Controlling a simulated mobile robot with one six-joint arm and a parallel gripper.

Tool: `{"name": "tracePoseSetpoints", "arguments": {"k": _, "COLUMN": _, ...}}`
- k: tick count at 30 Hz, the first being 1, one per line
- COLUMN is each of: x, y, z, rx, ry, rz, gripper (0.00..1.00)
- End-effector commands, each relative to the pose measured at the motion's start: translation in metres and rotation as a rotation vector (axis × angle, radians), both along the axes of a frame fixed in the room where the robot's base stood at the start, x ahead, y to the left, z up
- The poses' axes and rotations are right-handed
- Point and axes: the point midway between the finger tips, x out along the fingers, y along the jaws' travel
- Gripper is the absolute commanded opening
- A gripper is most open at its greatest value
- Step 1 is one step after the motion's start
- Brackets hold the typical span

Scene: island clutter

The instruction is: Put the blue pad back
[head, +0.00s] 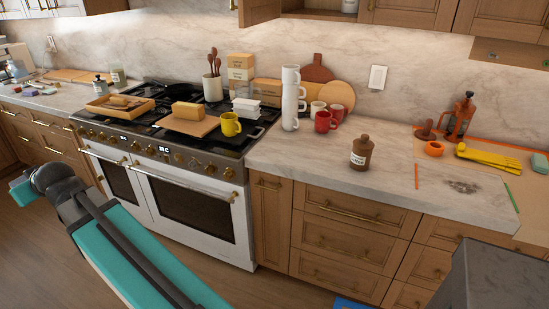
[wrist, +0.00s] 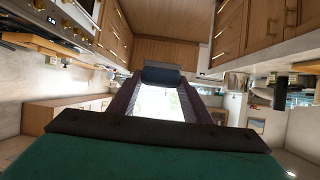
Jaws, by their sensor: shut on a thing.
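In the wrist view my gripper (wrist: 162,88) has its two dark fingers drawn in towards a dark slate-blue block. This block, which looks like the blue pad (wrist: 162,74), spans the fingertips in shadow, clear of any surface. Its true colour is hard to tell. In the head view my arm reaches to the left edge, in front of the stove; the fingertips and the held thing do not show there. A flat bright blue patch (head: 350,303) shows at the bottom edge of the head view, cut off; I cannot tell what it is.
The marble counter (head: 330,180) holds a brown bottle (head: 361,152), stacked white cups (head: 290,98) and red mugs (head: 324,122). At right are a yellow folded thing (head: 488,157), an orange tape roll (head: 434,149) and a green block (head: 540,163). The stove (head: 180,165) is cluttered. The counter's front middle is clear.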

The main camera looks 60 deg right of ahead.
Motion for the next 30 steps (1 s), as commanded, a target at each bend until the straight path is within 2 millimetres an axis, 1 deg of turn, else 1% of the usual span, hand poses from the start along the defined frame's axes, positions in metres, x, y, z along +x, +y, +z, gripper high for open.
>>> {"name": "tracePoseSetpoints", "arguments": {"k": 10, "x": -0.002, "y": -0.020, "z": -0.002, "rx": 0.000, "ry": 0.000, "rz": -0.027, "gripper": 0.17}}
{"name": "tracePoseSetpoints", "arguments": {"k": 14, "x": -0.006, "y": -0.039, "z": -0.008, "rx": 0.000, "ry": 0.000, "rz": -0.063, "gripper": 0.17}}
{"name": "tracePoseSetpoints", "arguments": {"k": 17, "x": -0.012, "y": -0.064, "z": -0.015, "rx": 0.000, "ry": 0.001, "rz": -0.110, "gripper": 0.17}}
{"name": "tracePoseSetpoints", "arguments": {"k": 20, "x": -0.022, "y": -0.097, "z": -0.025, "rx": 0.001, "ry": 0.001, "rz": -0.178, "gripper": 0.17}}
{"name": "tracePoseSetpoints", "arguments": {"k": 21, "x": -0.026, "y": -0.112, "z": -0.029, "rx": -0.001, "ry": 0.001, "rz": -0.208, "gripper": 0.17}}
{"name": "tracePoseSetpoints", "arguments": {"k": 26, "x": -0.050, "y": -0.174, "z": -0.045, "rx": -0.001, "ry": 0.002, "rz": -0.342, "gripper": 0.17}}
{"name": "tracePoseSetpoints", "arguments": {"k": 27, "x": -0.057, "y": -0.190, "z": -0.049, "rx": -0.001, "ry": 0.002, "rz": -0.377, "gripper": 0.17}}
{"name": "tracePoseSetpoints", "arguments": {"k": 29, "x": -0.067, "y": -0.213, "z": -0.054, "rx": -0.001, "ry": 0.002, "rz": -0.429, "gripper": 0.17}}
{"name": "tracePoseSetpoints", "arguments": {"k": 30, "x": -0.075, "y": -0.228, "z": -0.058, "rx": -0.001, "ry": 0.002, "rz": -0.465, "gripper": 0.17}}
